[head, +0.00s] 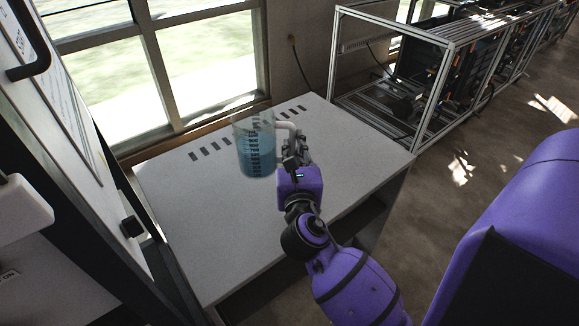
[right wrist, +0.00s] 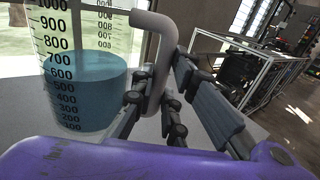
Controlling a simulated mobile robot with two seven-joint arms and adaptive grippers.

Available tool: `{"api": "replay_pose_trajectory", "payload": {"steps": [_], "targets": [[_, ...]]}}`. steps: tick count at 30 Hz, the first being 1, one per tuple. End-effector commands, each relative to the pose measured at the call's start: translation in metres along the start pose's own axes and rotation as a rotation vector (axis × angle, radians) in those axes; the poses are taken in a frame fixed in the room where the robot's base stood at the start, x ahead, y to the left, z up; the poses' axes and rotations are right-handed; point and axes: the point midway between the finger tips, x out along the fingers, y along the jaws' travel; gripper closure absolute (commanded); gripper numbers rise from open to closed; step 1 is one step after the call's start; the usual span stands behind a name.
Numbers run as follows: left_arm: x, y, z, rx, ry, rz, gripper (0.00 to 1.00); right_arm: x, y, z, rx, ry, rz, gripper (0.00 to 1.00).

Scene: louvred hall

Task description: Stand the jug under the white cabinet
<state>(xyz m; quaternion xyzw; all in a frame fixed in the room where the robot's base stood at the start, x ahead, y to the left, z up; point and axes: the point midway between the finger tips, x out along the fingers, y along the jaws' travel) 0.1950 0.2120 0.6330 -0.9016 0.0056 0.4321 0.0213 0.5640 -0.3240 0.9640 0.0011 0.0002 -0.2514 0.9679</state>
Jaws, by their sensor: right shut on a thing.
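The jug (head: 255,150) is a clear cylinder with black graduation marks, a pale handle (head: 284,126) and blue liquid. It is over the white cabinet's slotted top (head: 190,215); I cannot tell whether its base touches. It looks about upright. My right gripper (head: 293,148) is shut on the handle, on the jug's right side. In the right wrist view the fingers close around the grey handle (right wrist: 155,60), and the jug (right wrist: 85,75) stands to the left, filled to roughly 600–700. Below the top, a dark open space (head: 375,210) shows on the right side. My left gripper is out of view.
A window (head: 200,60) is behind the top. A metal frame rack (head: 400,85) with dark equipment stands at the back right. At left are a tall dark-edged panel with a black handle (head: 32,50) and a white rounded part (head: 22,212). Floor (head: 470,130) is open at right.

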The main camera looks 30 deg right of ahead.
Motion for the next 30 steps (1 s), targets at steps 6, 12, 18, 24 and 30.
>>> {"api": "replay_pose_trajectory", "payload": {"steps": [6,12,18,24,30], "targets": [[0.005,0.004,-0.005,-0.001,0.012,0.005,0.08,0.039,-0.023,-0.016,-0.002,-0.007,-0.003,1.00],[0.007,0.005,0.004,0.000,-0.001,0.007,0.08,0.078,-0.046,-0.037,0.000,-0.005,-0.003,1.00],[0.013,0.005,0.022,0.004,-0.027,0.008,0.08,0.099,-0.059,-0.073,0.001,-0.003,-0.002,1.00],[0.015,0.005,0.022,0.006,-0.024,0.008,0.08,0.109,-0.065,-0.083,0.002,-0.007,0.000,1.00],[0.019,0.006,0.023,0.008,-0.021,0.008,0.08,0.117,-0.070,-0.099,0.003,-0.003,-0.001,1.00]]}}
